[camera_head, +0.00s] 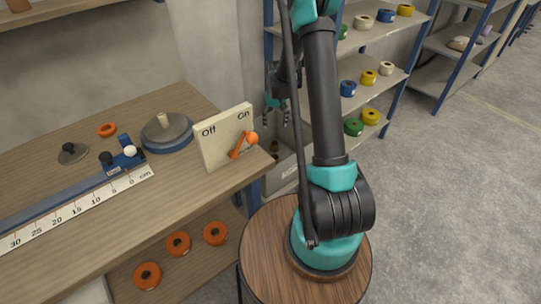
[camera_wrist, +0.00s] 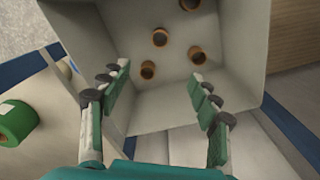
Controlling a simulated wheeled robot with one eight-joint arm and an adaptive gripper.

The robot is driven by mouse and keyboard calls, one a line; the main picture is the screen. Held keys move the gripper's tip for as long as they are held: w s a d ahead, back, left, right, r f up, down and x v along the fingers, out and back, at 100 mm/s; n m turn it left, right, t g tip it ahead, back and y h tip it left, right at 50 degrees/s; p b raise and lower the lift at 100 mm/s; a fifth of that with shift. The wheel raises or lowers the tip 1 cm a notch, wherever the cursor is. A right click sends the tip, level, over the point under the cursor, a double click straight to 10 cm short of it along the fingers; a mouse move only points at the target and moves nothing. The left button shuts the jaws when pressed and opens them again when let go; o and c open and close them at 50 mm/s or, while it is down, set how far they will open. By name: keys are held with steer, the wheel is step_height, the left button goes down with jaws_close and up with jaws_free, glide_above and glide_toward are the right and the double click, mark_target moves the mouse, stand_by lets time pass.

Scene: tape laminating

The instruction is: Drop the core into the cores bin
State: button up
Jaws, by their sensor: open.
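The cores bin (camera_wrist: 235,85) is a pale open box in the wrist view. Several small brown ring-shaped cores lie apart inside it, one of them near the middle (camera_wrist: 159,38) and another close to the left fingertip (camera_wrist: 148,69). My gripper (camera_wrist: 160,75) is over the bin with its fingers spread apart and nothing between them. In the head view my gripper (camera_head: 277,108) hangs beyond the switch board, above the bin (camera_head: 285,175), which is partly hidden by the bench and my arm. I cannot tell which core is the task's one.
A bench (camera_head: 100,215) at left holds a ruler (camera_head: 80,208), a spindle (camera_head: 166,130) and an Off/On switch board (camera_head: 225,138). Orange rolls (camera_head: 178,244) sit beneath. Shelves (camera_head: 395,80) with coloured tape rolls stand behind. A green roll (camera_wrist: 15,120) lies left of the bin.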

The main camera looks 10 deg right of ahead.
step_height(320, 180, up, 12)
stand_by(0.7)
steer(key=s+d+t, duration=0.2)
steer(key=s+t, duration=0.2)
steer(key=s, duration=2.6)
steer(key=shift+s+r, duration=0.2)
steer(key=shift+r, duration=0.25)
